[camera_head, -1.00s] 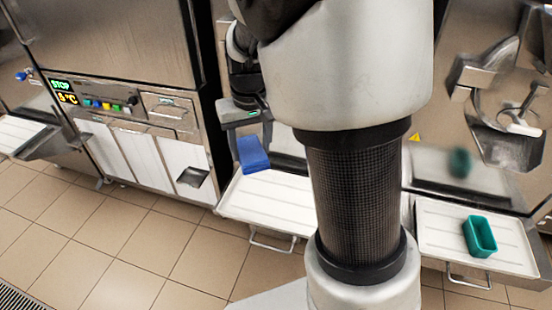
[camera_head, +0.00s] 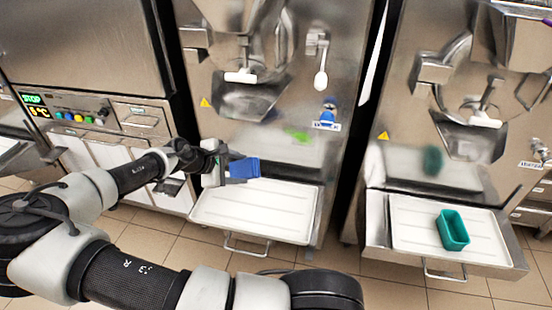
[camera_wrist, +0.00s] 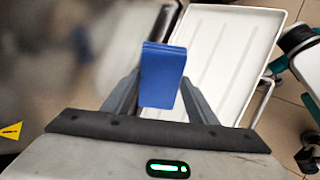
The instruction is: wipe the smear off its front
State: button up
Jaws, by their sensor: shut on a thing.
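My gripper (camera_head: 222,164) is shut on a blue block-like sponge (camera_head: 244,168). In the wrist view the sponge (camera_wrist: 163,72) sits between the two fingers of my gripper (camera_wrist: 160,98). A bright green smear (camera_head: 297,134) is on the steel front of the middle machine (camera_head: 270,105), below its spout and left of a blue-handled part. In the head view the sponge is lower and to the left of the smear, above the white drip tray. I cannot tell whether the sponge touches the machine. The wrist view does not clearly show the smear.
A white tray (camera_head: 208,215) juts out below the middle machine. The right machine has a similar tray (camera_head: 400,245) with a teal container (camera_head: 453,229); a dark green patch (camera_head: 432,160) on its front looks like a reflection. The left machine has a lit panel (camera_head: 80,117).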

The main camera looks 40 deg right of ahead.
aim_at(250, 168)
jog(key=d+n+t, duration=0.1)
jog(key=s+d+n+t+h, duration=0.1)
jog(key=d, duration=0.1)
jog(key=d+n+t+h, duration=0.1)
jog(key=d, duration=0.1)
jog(key=shift+s+f, duration=0.2)
jog(key=shift+f, duration=0.1)
jog(key=d+r+n+t+b, duration=0.1)
jog(key=d+r+n+t, duration=0.2)
jog(key=d+t, duration=0.4)
jog(key=shift+d+r+n, duration=0.25)
jog(key=shift+d+n, duration=0.65)
jog(key=shift+d, duration=0.65)
jog(key=shift+x, duration=0.95)
jog(key=shift+s+r, duration=0.1)
jog(key=shift+r, duration=0.05)
